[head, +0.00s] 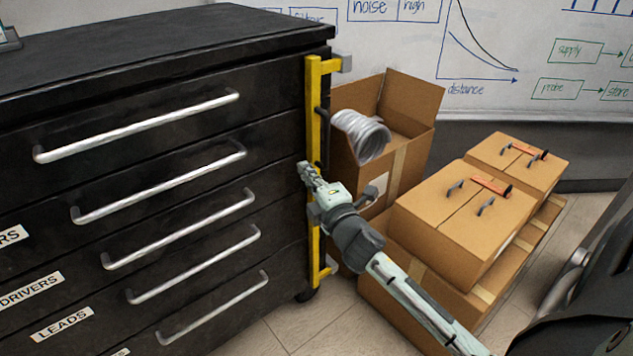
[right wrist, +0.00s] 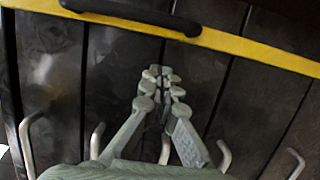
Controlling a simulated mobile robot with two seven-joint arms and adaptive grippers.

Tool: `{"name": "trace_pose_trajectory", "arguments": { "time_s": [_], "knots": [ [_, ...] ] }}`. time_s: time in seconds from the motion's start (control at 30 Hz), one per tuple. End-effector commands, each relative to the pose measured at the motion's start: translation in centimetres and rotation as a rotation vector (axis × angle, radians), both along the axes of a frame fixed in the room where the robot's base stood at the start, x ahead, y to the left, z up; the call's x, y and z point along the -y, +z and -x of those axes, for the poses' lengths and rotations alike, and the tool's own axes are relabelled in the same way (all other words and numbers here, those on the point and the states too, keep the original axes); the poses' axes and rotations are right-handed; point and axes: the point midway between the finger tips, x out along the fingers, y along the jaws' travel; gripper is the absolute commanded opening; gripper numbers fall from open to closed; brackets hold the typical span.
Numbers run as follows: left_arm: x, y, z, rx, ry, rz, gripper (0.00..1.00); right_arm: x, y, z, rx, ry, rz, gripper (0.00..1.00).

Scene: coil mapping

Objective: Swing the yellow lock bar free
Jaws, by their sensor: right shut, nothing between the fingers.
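The yellow lock bar (head: 313,100) stands upright along the right edge of the black drawer cabinet's (head: 150,85) front. It has brackets at top and bottom. In the right wrist view the bar (right wrist: 255,45) crosses the top of the picture, with a black handle (right wrist: 135,12) on it. My right gripper (head: 304,170) is shut and empty, in front of the bar at about mid-height, and hides part of it. In the right wrist view its closed fingertips (right wrist: 161,72) show beside the bar, over the drawer fronts. Contact with the bar cannot be told. My left gripper is not in view.
Silver drawer handles (head: 140,125) stick out from the cabinet front. A grey coil (head: 362,135) shows just right of the bar, before an open cardboard box (head: 412,98). Closed boxes (head: 450,215) are stacked at right. Bare floor (head: 290,325) shows below the cabinet's right corner.

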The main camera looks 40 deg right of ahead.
Motion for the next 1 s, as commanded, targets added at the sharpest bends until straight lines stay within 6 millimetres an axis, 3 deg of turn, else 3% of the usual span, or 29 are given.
{"name": "trace_pose_trajectory", "arguments": {
  "time_s": [0.1, 0.4, 1.0],
  "knots": [
    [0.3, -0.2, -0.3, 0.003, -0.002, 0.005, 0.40, 0.4, 0.1, -2.2, 0.001, 0.000, 0.000, 0.00],
    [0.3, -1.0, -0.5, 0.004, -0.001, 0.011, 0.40, 3.4, -0.1, -0.2, -0.002, 0.000, 0.000, 0.00],
    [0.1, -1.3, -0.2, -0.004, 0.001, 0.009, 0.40, 4.0, -0.1, 0.2, -0.002, 0.015, 0.001, 0.00]
  ]
}}
